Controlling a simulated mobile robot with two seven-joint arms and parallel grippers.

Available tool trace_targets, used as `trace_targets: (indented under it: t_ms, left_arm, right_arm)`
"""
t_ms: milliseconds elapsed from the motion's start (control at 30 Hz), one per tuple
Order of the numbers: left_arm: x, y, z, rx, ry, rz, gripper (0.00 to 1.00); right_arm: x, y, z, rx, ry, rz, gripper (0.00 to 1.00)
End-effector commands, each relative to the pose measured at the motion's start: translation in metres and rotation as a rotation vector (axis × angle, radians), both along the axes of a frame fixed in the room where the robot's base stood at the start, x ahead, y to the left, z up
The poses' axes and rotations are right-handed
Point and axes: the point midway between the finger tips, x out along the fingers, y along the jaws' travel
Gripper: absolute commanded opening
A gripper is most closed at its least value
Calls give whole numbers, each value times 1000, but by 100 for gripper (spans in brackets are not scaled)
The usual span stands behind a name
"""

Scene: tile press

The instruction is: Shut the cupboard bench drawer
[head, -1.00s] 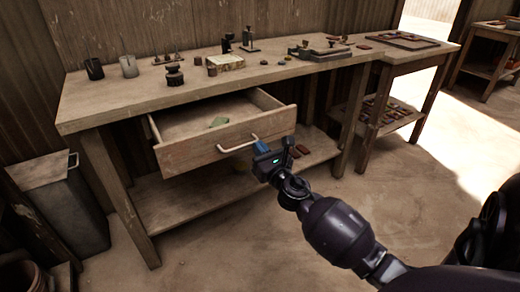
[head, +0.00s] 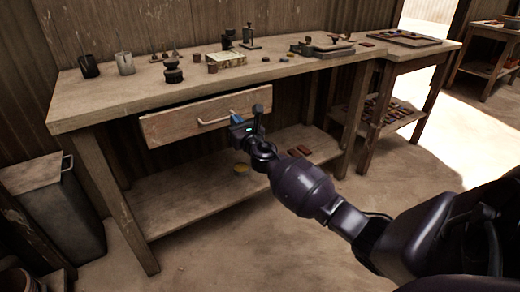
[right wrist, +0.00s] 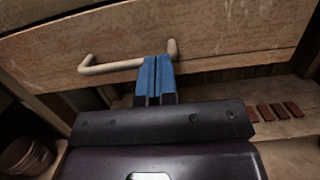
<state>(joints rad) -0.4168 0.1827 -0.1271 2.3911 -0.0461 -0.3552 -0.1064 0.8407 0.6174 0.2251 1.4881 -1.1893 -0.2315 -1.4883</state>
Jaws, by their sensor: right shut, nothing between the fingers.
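The wooden drawer (head: 170,128) of the bench (head: 100,108) sits under the bench top. Its front shows and no open interior is visible in the head view. Its pale bar handle (head: 215,122) is on the front; the handle also shows in the right wrist view (right wrist: 110,68). My right gripper (head: 236,115) is at the drawer front, by the right end of the handle. In the right wrist view its blue fingers (right wrist: 155,75) are together and empty, overlapping the handle's right part; whether they touch the front is unclear. My left gripper is not in view.
Pots, stamps and small tools, such as a dark cup (head: 88,66), stand on the bench top. A lower shelf (head: 190,195) holds several reddish tiles (head: 300,151). A grey bin (head: 55,205) stands at the left. The floor in front is clear.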

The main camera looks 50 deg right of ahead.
Motion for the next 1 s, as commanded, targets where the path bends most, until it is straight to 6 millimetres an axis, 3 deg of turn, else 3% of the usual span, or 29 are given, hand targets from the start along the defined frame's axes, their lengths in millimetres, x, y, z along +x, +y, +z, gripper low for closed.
trace_targets:
  t_ms: [200, 400, 1000]
  left_arm:
    - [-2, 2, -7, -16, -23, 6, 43]
    - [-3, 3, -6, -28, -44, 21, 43]
    - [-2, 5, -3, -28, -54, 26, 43]
  right_arm:
    - [28, -7, -5, 0, 6, 0, 0]
    - [41, -10, -4, 0, 5, 0, 0]
    - [46, -13, 5, -1, -6, -4, 0]
